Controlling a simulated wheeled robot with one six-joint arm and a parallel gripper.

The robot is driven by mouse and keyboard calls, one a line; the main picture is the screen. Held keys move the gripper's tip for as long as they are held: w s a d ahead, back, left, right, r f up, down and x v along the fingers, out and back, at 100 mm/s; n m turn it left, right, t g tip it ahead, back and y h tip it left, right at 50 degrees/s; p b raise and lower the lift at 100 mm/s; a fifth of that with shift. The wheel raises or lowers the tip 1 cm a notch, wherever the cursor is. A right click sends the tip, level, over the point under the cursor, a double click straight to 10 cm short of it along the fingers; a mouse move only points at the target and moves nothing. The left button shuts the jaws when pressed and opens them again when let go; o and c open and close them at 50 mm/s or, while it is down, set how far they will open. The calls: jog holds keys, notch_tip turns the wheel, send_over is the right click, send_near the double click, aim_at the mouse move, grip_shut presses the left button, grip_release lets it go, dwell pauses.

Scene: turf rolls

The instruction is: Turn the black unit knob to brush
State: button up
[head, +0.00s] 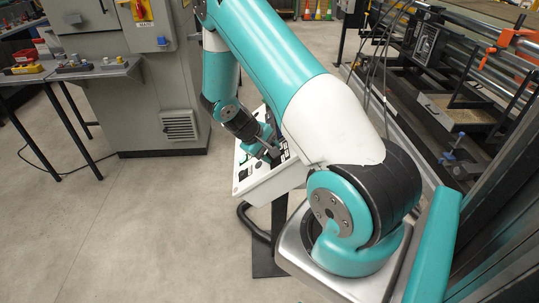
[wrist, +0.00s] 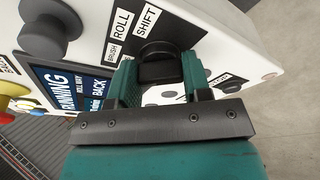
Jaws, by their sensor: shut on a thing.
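The black unit knob (wrist: 160,64) sits on a white control panel (wrist: 222,40), beside labels reading BRUSH, ROLL and SHIFT. My gripper (wrist: 160,76) is shut on this knob, with one teal finger on each side of it. I cannot tell which label the knob points to. In the head view, my gripper (head: 271,150) is at the white control panel (head: 262,188), low in front of my arm; the knob is hidden there.
A grey knob (wrist: 45,32) and a dark display (wrist: 68,88) are on the panel left of my gripper. A grey cabinet (head: 157,95) stands behind, a table (head: 70,72) at far left, and a roller machine (head: 465,100) at right. Floor at left front is clear.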

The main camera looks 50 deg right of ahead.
jog(key=shift+a+m+h+b, duration=0.1)
jog(key=shift+m+h+b, duration=0.2)
jog(key=shift+m+b, duration=1)
jog(key=shift+m, duration=0.5)
jog(key=o, duration=0.9)
jog(key=v, duration=1.1)
jog(key=b+v, duration=0.1)
jog(key=v, duration=0.5)
jog(key=shift+w+a, duration=0.2)
jog(key=shift+w, duration=0.15)
